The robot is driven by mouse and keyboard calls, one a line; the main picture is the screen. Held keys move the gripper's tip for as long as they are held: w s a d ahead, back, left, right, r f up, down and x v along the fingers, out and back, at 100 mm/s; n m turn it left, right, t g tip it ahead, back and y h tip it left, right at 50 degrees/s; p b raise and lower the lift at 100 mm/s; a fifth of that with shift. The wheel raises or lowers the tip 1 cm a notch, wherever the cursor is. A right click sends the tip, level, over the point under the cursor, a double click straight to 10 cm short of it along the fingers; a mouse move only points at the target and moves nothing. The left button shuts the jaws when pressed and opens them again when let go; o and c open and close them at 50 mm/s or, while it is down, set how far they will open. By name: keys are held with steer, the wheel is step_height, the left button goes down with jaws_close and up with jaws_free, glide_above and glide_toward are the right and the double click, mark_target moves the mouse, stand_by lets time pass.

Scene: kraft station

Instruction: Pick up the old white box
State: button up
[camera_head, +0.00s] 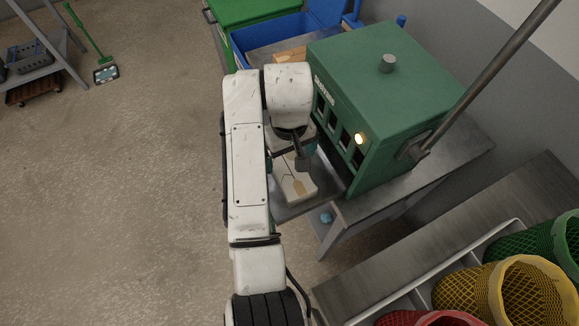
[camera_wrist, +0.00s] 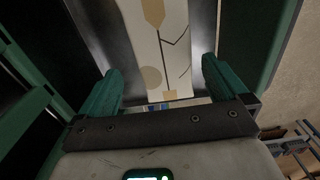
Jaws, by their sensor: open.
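The old white box (camera_head: 298,188), pale with tan and dark line markings, lies on the metal surface in front of the green machine. My arm and gripper hide part of it in the head view. My gripper (camera_head: 291,152) is over the far part of the box. In the wrist view the box (camera_wrist: 172,42) runs from the top edge down between the two green fingers of my gripper (camera_wrist: 161,66). The fingers are apart, one on each side, with visible gaps to the box. Nothing is held.
The green machine (camera_head: 392,75) with a lit lamp stands close on the right. A blue bin (camera_head: 268,36) is behind. A small blue object (camera_head: 326,217) lies near the metal table's corner. Yellow (camera_head: 520,292) and green mesh baskets are at lower right. The floor at left is mostly clear.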

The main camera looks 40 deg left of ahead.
mark_target(288, 167)
steer(key=shift+s+f+p, duration=0.15)
steer(key=shift+f+p, duration=0.05)
steer(key=shift+f, duration=1.2)
steer(key=shift+s+f+p, duration=0.1)
steer(key=shift+f+p, duration=0.05)
steer(key=shift+f, duration=1.2)
steer(key=c, duration=1.1)
steer(key=shift+o, duration=0.2)
steer(key=shift+r, duration=0.15)
